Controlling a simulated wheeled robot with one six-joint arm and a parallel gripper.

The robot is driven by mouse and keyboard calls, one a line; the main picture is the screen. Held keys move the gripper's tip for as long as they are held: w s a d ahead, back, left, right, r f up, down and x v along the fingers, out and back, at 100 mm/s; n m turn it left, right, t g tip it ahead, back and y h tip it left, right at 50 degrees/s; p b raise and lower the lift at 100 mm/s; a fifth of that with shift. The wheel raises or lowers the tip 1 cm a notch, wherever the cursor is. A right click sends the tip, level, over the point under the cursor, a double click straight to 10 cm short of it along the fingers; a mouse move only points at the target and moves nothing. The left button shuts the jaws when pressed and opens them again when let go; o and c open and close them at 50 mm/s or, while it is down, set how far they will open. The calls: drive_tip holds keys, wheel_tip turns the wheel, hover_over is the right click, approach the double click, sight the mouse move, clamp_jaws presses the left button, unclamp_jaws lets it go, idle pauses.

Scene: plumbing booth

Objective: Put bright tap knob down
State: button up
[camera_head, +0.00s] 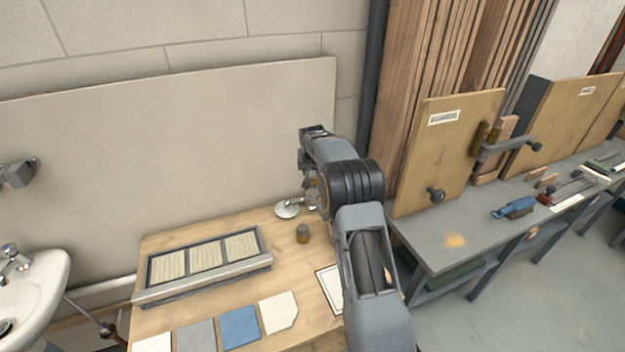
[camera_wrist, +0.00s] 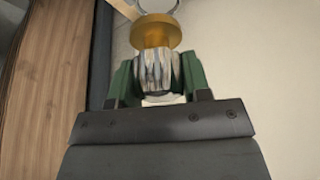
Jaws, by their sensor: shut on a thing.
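In the wrist view the bright tap knob (camera_wrist: 154,66), silvery and ribbed, sits between the green fingers of my gripper (camera_wrist: 158,82). The fingers are shut on its sides. A round gold-coloured piece (camera_wrist: 155,33) shows directly beyond the knob; I cannot tell whether it is joined to it. In the head view my gripper is mostly hidden by my arm, above the back right part of the wooden bench (camera_head: 205,233). The knob cannot be made out clearly there.
A shiny round metal piece (camera_head: 287,210) and a small olive-brown cylinder (camera_head: 303,234) stand near my gripper. A slatted tray (camera_head: 204,262) and several flat tiles (camera_head: 240,327) lie on the bench. A beige panel (camera_head: 180,150) rises behind. A grey bench (camera_head: 440,238) stands to the right.

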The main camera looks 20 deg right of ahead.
drive_tip(key=w+f, duration=0.1)
drive_tip(key=w+d+f, duration=0.1)
drive_tip(key=f, duration=0.1)
drive_tip(key=w+f+p, duration=0.1)
drive_tip(key=w+f, duration=0.1)
drive_tip(key=shift+d+f, duration=0.25)
drive_tip(key=shift+d, duration=0.05)
drive_tip(key=shift+f, duration=1.45)
drive_tip(key=shift+f, duration=0.15)
drive_tip(key=o, duration=1)
drive_tip(key=shift+o, duration=0.2)
